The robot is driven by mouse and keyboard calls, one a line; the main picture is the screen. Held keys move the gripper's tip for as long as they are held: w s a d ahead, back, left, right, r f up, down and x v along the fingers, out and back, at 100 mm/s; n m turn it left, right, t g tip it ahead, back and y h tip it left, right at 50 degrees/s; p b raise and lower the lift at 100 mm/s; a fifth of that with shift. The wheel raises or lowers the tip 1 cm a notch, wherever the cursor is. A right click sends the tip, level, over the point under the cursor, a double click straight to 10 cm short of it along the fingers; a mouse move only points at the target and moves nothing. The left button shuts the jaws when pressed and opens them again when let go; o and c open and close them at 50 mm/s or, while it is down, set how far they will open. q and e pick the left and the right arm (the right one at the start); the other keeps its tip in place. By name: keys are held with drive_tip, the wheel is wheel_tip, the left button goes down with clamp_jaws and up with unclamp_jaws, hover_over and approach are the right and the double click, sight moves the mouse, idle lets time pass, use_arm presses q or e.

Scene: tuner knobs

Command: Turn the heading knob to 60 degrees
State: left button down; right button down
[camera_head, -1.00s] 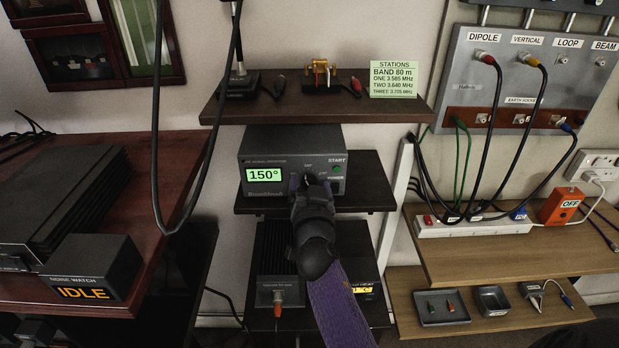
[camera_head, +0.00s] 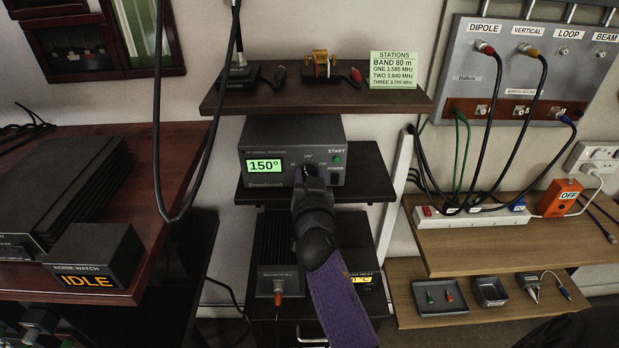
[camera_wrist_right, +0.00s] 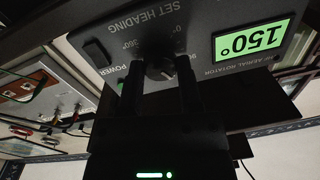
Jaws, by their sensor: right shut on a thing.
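The aerial rotator box (camera_head: 292,138) stands on the middle shelf, and its green display (camera_head: 265,166) reads 150°. In the right wrist view, which is upside down, the display (camera_wrist_right: 252,40) also reads 150°. My right gripper (camera_wrist_right: 161,88) is shut on the knob, one finger on each side. In the head view my right gripper (camera_head: 310,178) covers most of the knob. My left gripper does not show.
A black cable (camera_head: 158,120) hangs in a loop left of the box. A shelf (camera_head: 300,103) with a key and a stations card (camera_head: 393,70) is above. Black units stand on the shelf below.

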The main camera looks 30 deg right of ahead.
drive_tip(key=n+p, duration=0.1)
drive_tip(key=n, duration=1)
drive_tip(key=shift+n+g, duration=0.3)
drive_tip(key=shift+g, duration=0.1)
idle(0.4)
drive_tip(key=shift+c, duration=1.4)
unclamp_jaws()
drive_tip(key=shift+a, duration=0.1)
